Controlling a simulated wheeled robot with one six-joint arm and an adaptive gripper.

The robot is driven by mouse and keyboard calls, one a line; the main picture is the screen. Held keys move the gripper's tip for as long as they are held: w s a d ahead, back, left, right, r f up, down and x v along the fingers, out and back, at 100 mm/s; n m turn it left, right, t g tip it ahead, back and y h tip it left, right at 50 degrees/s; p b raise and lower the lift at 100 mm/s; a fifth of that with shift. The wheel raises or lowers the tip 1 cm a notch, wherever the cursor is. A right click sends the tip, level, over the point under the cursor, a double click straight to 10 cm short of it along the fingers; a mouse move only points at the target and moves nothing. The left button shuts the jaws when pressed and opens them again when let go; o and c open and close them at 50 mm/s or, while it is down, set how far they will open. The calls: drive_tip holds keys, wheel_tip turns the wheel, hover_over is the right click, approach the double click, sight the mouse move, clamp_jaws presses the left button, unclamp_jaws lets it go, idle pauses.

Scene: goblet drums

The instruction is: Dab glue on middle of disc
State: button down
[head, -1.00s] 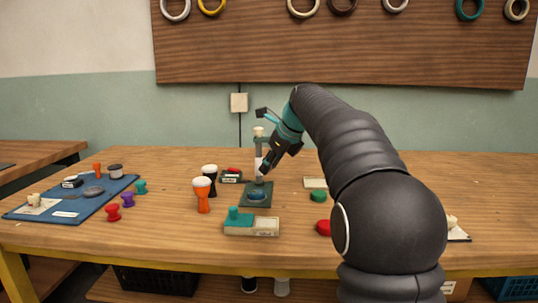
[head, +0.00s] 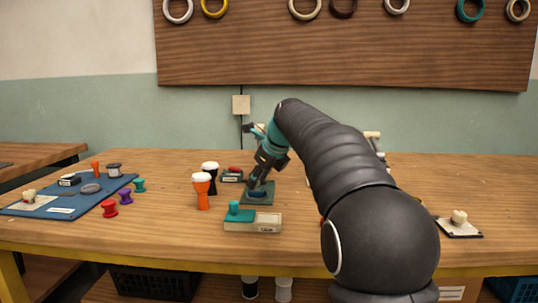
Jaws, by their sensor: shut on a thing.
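My gripper (head: 253,183) points down and left, just above the disc. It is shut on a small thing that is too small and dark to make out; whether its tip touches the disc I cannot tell. The post behind the plate is mostly hidden by my gripper. No glue is distinguishable on the disc.
An orange drum (head: 202,190) and a black drum (head: 211,176) stand left of the plate. A blue mat (head: 50,200) with small parts is far left. My arm covers the right middle.

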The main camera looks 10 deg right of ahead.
drive_tip(key=shift+w+a+f+b, duration=0.15)
drive_tip(key=shift+f+b, duration=0.15)
drive_tip(key=shift+b, duration=0.2)
drive_tip(key=shift+s+d+r+p, duration=0.2)
drive_tip(key=shift+d+r+p, duration=0.1)
drive_tip(key=shift+d, duration=0.1)
drive_tip(key=shift+s+d+r+p, duration=0.15)
drive_tip(key=shift+d+p, duration=0.15)
drive_tip(key=shift+d, duration=0.1)
drive_tip(key=shift+s+d+f+p, duration=0.15)
drive_tip(key=shift+d+p, duration=0.1)
drive_tip(key=shift+d, duration=0.3)
drive_tip(key=shift+s+d+p, duration=0.15)
drive_tip(key=shift+d+p, duration=0.1)
drive_tip(key=shift+d, duration=0.3)
drive_tip(key=shift+s+d+r+p, duration=0.15)
drive_tip(key=shift+r+p, duration=0.1)
drive_tip(key=shift+p, duration=0.15)
wheel_tip(320, 180, up, 8)
drive_tip(key=p, duration=0.3)
drive_tip(key=shift+f, duration=0.25)
